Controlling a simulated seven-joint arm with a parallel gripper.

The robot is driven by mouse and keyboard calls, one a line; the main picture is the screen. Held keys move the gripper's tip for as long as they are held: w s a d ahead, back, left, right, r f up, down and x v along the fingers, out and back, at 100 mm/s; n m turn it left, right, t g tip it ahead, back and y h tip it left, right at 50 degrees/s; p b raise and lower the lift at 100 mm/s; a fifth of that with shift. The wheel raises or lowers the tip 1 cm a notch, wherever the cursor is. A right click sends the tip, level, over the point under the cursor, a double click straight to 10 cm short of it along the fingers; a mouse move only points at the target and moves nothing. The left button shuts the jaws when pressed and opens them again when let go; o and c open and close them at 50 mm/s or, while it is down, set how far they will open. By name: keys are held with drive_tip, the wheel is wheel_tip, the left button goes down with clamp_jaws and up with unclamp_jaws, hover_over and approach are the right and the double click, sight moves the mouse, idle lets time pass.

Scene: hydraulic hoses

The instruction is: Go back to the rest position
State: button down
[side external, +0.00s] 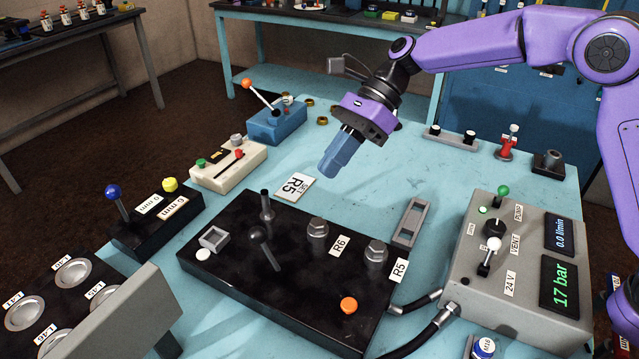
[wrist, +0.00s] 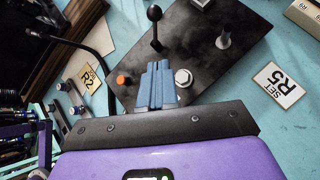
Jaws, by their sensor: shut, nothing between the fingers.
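My gripper (side external: 342,152) has blue fingers that are shut with nothing between them. It hangs tilted in the air above the blue bench, behind the black valve block. In the wrist view the shut fingers (wrist: 158,84) point toward the black block, and the purple gripper body fills the bottom. The black block (side external: 215,262) carries a black ball-knob lever, an orange button (side external: 348,305), two hex fittings and the labels R6 and R5. A SET R5 card (side external: 293,188) lies flat on the bench behind the block.
A grey pump box (side external: 480,265) with displays reading 17 bar and 0.0 l/min stands at the right, hoses beside it. A blue lever box (side external: 275,125), a cream box (side external: 228,165) and a blue-knob lever box (side external: 155,215) line the left. A grey socket rack (side external: 130,310) is front left.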

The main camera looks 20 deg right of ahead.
drive_tip(key=shift+w+d+r, duration=0.2)
drive_tip(key=shift+d+r, duration=0.2)
drive_tip(key=shift+r, duration=0.1)
drive_tip(key=s+d+f+n+t+h, duration=0.1)
drive_tip(key=s+d+f+n+h, duration=0.1)
drive_tip(key=s+d+n, duration=0.7)
drive_tip(key=s+d+f+n+t+h, duration=0.1)
drive_tip(key=s+d+f+n+h, duration=0.1)
drive_tip(key=s+d+n, duration=0.8)
drive_tip(key=s+d+f+n+t+h, duration=0.1)
drive_tip(key=s+d+n+h, duration=0.3)
drive_tip(key=s+d+n, duration=0.6)
drive_tip(key=shift+s+d+f+t, duration=0.15)
drive_tip(key=shift+s+d+f, duration=0.2)
drive_tip(key=shift+s+d, duration=0.2)
drive_tip(key=shift+s+d+f+t, duration=0.15)
drive_tip(key=shift+s+d+f, duration=0.15)
drive_tip(key=shift+s+d, duration=0.2)
